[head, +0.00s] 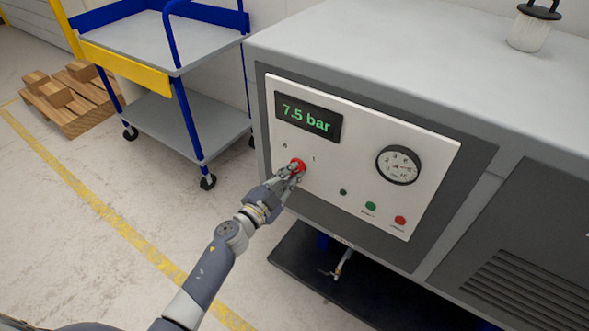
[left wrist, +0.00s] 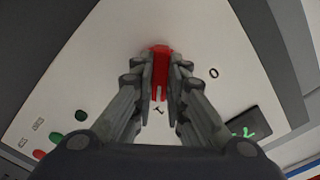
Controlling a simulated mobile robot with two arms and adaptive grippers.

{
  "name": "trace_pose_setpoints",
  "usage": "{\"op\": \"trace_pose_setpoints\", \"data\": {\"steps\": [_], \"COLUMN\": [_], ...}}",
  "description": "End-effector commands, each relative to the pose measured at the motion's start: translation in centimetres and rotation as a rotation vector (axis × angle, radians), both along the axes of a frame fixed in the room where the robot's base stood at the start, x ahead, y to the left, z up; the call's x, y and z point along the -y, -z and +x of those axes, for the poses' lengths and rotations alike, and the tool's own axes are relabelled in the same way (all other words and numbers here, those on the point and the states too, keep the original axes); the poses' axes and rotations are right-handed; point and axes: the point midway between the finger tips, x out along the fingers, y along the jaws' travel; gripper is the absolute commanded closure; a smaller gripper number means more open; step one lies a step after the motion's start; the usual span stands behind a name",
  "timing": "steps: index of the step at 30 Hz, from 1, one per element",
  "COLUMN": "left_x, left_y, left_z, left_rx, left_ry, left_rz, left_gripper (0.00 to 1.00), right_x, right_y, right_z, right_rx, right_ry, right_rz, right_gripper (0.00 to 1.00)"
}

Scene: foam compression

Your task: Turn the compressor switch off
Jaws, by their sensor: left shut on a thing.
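The compressor (head: 400,60) is a large grey cabinet with a white control panel (head: 345,165). The red switch (head: 298,165) sits at the left of the panel, below the display (head: 308,117), which reads 7.5 bar. Small marks, which look like 0 and 1, stand above the switch on either side. My left gripper (head: 293,171) is at the panel with its fingers closed around the switch. In the left wrist view the red switch (left wrist: 159,62) shows between the two fingers of my left gripper (left wrist: 161,80). My right gripper is in neither view.
A round gauge (head: 398,165), a green button (head: 371,206) and a red button (head: 400,221) are on the panel, right of the switch. A blue cart (head: 165,112) stands left of the compressor.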

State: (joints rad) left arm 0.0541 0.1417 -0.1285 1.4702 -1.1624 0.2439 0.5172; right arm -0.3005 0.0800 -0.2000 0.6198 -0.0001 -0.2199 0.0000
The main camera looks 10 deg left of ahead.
Motion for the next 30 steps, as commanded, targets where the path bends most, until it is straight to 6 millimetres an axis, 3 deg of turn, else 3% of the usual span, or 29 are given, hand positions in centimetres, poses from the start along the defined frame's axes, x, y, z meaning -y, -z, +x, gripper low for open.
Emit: {"op": "trace_pose_setpoints", "data": {"steps": [7, 30], "left_x": [0.0, 0.0], "left_y": [-0.3, -0.4], "left_z": [0.0, 0.0], "left_rx": [-0.036, -0.337], "left_ry": [0.001, 0.000], "left_rz": [-0.094, -0.920], "left_gripper": [1.00, 1.00], "right_x": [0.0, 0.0], "right_y": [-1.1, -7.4], "right_z": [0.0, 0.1], "right_rx": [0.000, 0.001], "right_ry": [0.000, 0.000], "right_rz": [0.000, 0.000], "right_gripper": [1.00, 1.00]}}
